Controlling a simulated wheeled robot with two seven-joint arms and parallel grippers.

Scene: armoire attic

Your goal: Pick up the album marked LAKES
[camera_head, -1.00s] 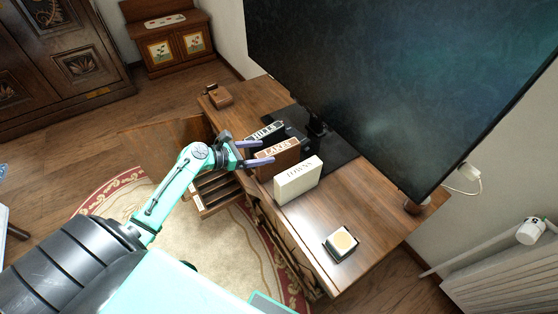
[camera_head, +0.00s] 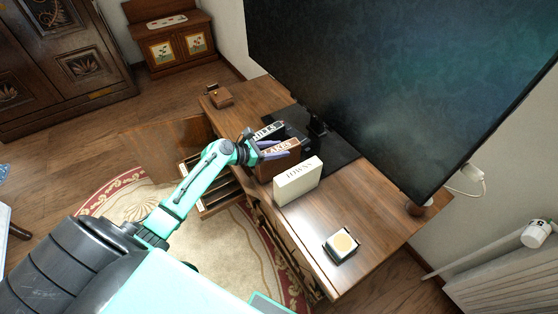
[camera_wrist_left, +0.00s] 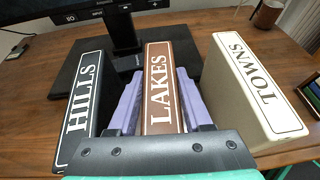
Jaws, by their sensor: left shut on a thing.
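The brown album marked LAKES (camera_wrist_left: 158,85) stands upright in the middle of the left wrist view, between two other albums. It also shows in the head view (camera_head: 284,150). My left gripper (camera_wrist_left: 158,100) is shut on the LAKES album, with one purple finger along each side of it. In the head view the left gripper (camera_head: 272,149) reaches it from the left, partly covering it. My right gripper is not in view.
The black HILLS album (camera_wrist_left: 84,105) stands left of LAKES, and the cream TOWNS album (camera_wrist_left: 250,95) stands right. A large dark screen (camera_head: 400,80) rises behind them. A small square coaster-like item (camera_head: 341,245) lies on the wooden desk (camera_head: 310,235). An open drawer (camera_head: 215,195) sticks out below.

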